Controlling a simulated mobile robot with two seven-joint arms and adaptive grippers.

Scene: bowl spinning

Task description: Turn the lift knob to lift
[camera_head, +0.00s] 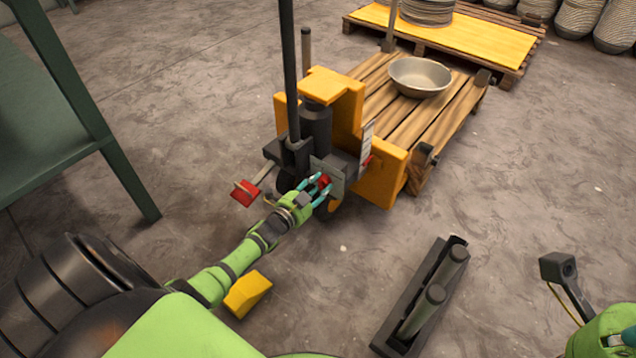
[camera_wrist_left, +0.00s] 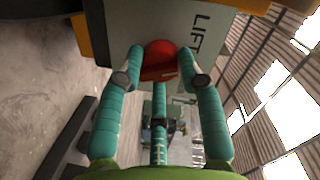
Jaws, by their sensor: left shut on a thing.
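The red lift knob (camera_wrist_left: 160,60) sits on a grey panel (camera_wrist_left: 125,25) marked LIFT in the left wrist view. The panel (camera_head: 337,181) is on the yellow and black pallet truck (camera_head: 383,178). My left gripper (camera_head: 321,184) reaches the knob in the head view. Its teal fingers (camera_wrist_left: 160,72) are shut on the knob, one on each side, with a third finger below. The fingers partly cover the knob in the head view. My right arm shows only in part at the lower right, and its fingers are out of view.
A wooden pallet (camera_head: 393,118) on the truck carries a metal bowl (camera_head: 420,77). A red pedal-like part (camera_head: 245,193) sticks out at the truck's left. A yellow wedge (camera_head: 247,294) and a black tray with grey cylinders (camera_head: 408,318) lie on the floor. A green table (camera_head: 88,110) stands left.

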